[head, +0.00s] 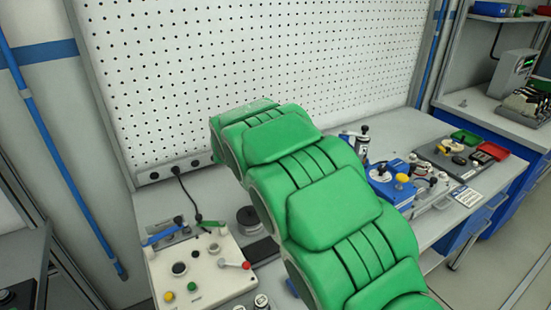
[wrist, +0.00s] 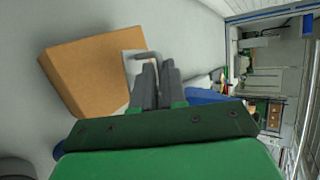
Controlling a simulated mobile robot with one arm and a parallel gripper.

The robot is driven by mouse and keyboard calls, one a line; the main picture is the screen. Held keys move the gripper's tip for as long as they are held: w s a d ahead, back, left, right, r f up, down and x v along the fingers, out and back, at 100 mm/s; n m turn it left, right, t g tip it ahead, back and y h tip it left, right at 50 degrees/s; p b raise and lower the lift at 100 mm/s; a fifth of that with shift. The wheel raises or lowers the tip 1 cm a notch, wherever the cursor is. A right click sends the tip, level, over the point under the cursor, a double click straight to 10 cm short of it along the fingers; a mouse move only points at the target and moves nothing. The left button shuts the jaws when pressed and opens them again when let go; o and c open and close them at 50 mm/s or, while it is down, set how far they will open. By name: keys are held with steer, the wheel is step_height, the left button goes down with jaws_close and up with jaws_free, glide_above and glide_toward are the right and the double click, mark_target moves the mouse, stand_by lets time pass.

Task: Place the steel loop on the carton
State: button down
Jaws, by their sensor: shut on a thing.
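In the wrist view, my gripper (wrist: 157,72) reaches forward with its two dark fingers close together. It is shut on the steel loop (wrist: 140,55), a grey bent piece that shows just beyond and left of the fingertips. The rest of the loop is hidden by the fingers. The carton (wrist: 92,75) is a plain brown box just left of the loop. The loop overlaps the carton's right edge in the picture; I cannot tell whether they touch. In the head view my green arm covers the middle, and neither gripper, loop nor carton shows.
In the head view, a workbench carries a cream control box (head: 205,270), a blue fixture (head: 390,185) and a grey tray with small parts. A white pegboard (head: 260,60) stands behind. In the wrist view, a blue object (wrist: 215,96) lies right of the fingers.

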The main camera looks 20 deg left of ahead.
steer(key=shift+w+a+f, duration=0.2)
steer(key=shift+w+f, duration=0.1)
steer(key=shift+f, duration=1.65)
steer(key=c, duration=1.2)
jaws_free()
steer(key=shift+f, duration=0.1)
steer(key=shift+s+r, duration=0.25)
steer(key=v, duration=1.1)
steer(key=shift+s+a+r, duration=0.1)
steer(key=shift+s, duration=0.1)
